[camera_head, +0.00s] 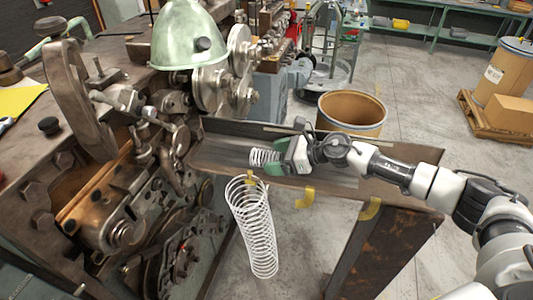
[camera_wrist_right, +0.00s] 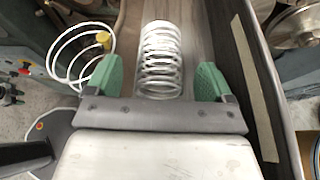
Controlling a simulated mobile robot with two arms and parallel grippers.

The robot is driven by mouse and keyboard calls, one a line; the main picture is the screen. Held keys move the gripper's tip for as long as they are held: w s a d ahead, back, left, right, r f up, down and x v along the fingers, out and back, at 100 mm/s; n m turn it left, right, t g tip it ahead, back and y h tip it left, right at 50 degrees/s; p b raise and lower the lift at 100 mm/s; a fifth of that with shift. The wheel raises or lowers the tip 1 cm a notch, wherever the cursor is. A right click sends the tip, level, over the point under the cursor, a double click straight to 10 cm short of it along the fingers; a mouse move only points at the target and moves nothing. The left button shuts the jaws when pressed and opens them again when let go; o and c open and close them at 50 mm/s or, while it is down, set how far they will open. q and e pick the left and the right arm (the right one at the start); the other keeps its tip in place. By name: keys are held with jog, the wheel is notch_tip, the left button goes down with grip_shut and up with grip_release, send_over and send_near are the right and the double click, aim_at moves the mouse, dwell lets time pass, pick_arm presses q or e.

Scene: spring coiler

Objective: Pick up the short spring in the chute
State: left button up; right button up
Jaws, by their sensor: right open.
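The short spring (camera_head: 264,157) is a small white coil lying in the metal chute (camera_head: 225,150) beside the machine. In the right wrist view the short spring (camera_wrist_right: 160,62) lies ahead of and partly between the green fingertips. My right gripper (camera_head: 279,157) is open over the chute, and its fingers (camera_wrist_right: 160,82) stand one on each side of the coil with gaps showing. A longer white spring (camera_head: 254,228) hangs at the chute's front side near a yellow hook; part of it also shows in the right wrist view (camera_wrist_right: 72,60). My left gripper is out of view.
The coiling machine (camera_head: 130,190) with its green dome (camera_head: 187,35) fills the left side. A brown drum (camera_head: 351,112) stands behind the chute. A box on a pallet (camera_head: 510,114) is far right.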

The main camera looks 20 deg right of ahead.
jog(key=shift+x, duration=1.3)
jog(key=shift+d, duration=0.1)
jog(key=shift+c, duration=1)
jog(key=c, duration=0.8)
jog(key=shift+r, duration=0.1)
